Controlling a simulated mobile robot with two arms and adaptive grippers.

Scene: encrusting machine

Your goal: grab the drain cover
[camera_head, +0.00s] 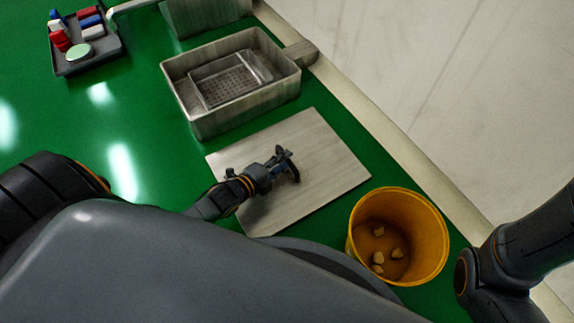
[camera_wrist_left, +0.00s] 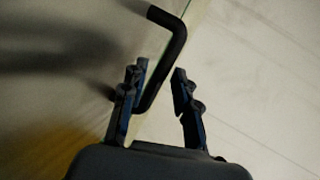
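A pale flat rectangular plate (camera_head: 325,165) lies on the green surface; it looks like the drain cover, but I cannot be sure. My left gripper (camera_head: 286,160) is over its middle. In the left wrist view, my left gripper (camera_wrist_left: 158,78) is open, its two fingers apart. A black bent handle (camera_wrist_left: 176,45) runs between them, nearer the left finger. I cannot tell whether that finger touches it. In the head view the gripper hides most of the handle. My right arm is at the right edge; its gripper is not in view.
A metal basin (camera_head: 187,113) with a perforated inner tray (camera_head: 235,85) stands behind the plate. A yellow bucket (camera_head: 437,232) holding several pale lumps stands to its right. A dark tray (camera_head: 78,67) with coloured items is at the far left. The green surface is clear at left.

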